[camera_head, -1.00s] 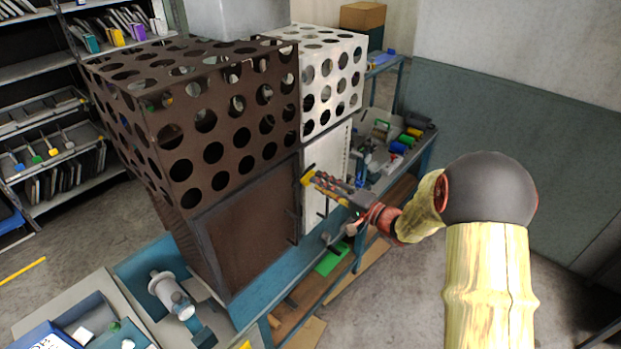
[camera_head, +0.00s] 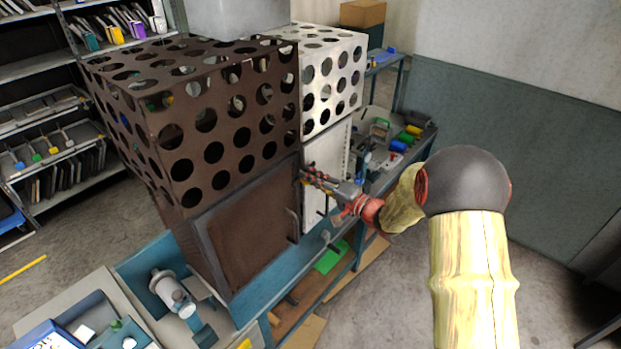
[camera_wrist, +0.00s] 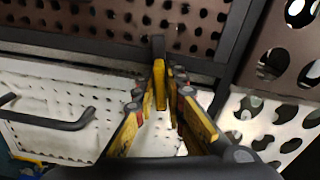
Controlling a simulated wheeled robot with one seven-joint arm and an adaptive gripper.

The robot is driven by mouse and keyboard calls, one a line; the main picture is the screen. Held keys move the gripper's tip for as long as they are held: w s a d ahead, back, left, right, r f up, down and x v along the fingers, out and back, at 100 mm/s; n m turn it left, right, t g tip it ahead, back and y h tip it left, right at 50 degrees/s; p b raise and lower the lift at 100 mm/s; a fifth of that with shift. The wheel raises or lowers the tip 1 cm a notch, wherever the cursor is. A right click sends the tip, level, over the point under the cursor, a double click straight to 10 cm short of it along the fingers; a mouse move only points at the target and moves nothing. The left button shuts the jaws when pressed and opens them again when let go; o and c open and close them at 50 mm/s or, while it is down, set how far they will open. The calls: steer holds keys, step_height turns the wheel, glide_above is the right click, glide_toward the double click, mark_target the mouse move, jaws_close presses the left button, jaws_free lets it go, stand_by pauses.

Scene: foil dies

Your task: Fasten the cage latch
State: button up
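A brown cage (camera_head: 222,105) with a hinged brown door (camera_head: 250,230) and a white cage (camera_head: 331,80) with a white door (camera_head: 318,160) stand side by side; both doors look closed. A small latch lever with a dark top and yellow handle (camera_wrist: 159,85) shows in the wrist view, by the dark frame edge between the doors. My gripper (camera_head: 308,175) is at this edge, high on the doors. In the wrist view, its fingers (camera_wrist: 161,103) are open on both sides of the latch handle, with gaps visible. Contact cannot be told. The head view hides the latch behind the fingers.
Dark bar handles stand out from the doors; the white door's one (camera_wrist: 45,121) is left of my fingers. A blue bench (camera_head: 262,292) carries both cages. Clutter (camera_head: 400,140) lies right of the white cage. A microscope-like device (camera_head: 172,293) stands front left.

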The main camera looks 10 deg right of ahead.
jaws_close()
steer(key=shift+f, duration=0.1)
steer(key=shift+f+m+b, duration=0.1)
steer(key=shift+m+b, duration=0.5)
steer(key=shift+b, duration=0.25)
steer(key=shift+m+b, duration=0.45)
steer(key=shift+m, duration=0.35)
steer(key=shift+o, duration=1.9)
jaws_free()
steer(key=shift+o, duration=0.6)
